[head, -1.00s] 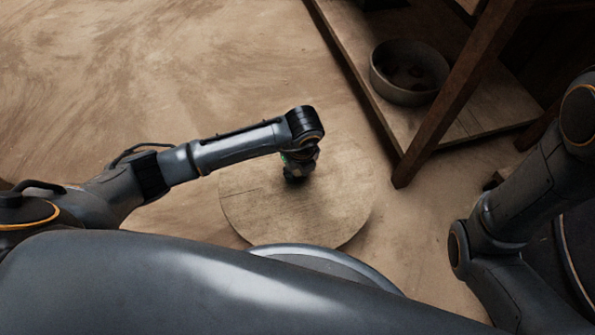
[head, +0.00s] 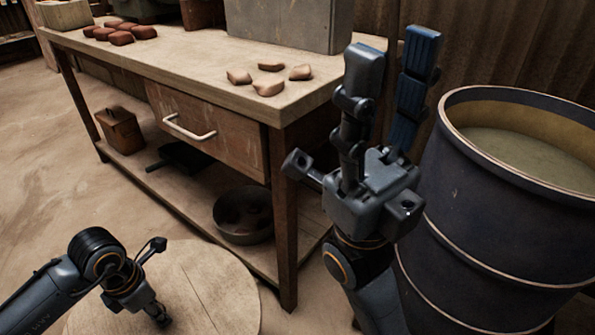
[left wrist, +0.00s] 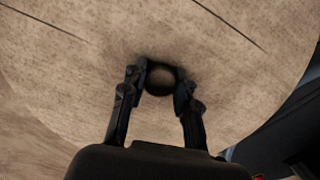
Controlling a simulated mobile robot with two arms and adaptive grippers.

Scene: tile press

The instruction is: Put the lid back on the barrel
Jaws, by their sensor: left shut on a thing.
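The lid (head: 212,285) is a round, pale wooden disc at the lower left of the head view. My left gripper (head: 160,318) is over it, and the left wrist view shows its fingers (left wrist: 160,88) shut on either side of the lid's dark round knob (left wrist: 160,78). I cannot tell whether the lid is clear of the floor. The barrel (head: 470,215), dark with lighter hoops, stands upright at the right, its top open and pale greenish contents visible inside.
A wooden workbench (head: 190,62) with a drawer stands behind the lid, its front leg (head: 284,220) between lid and barrel. Clay pieces lie on top. A round bowl (head: 243,215) and a wooden box (head: 120,130) are on its lower shelf. Open floor lies at the left.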

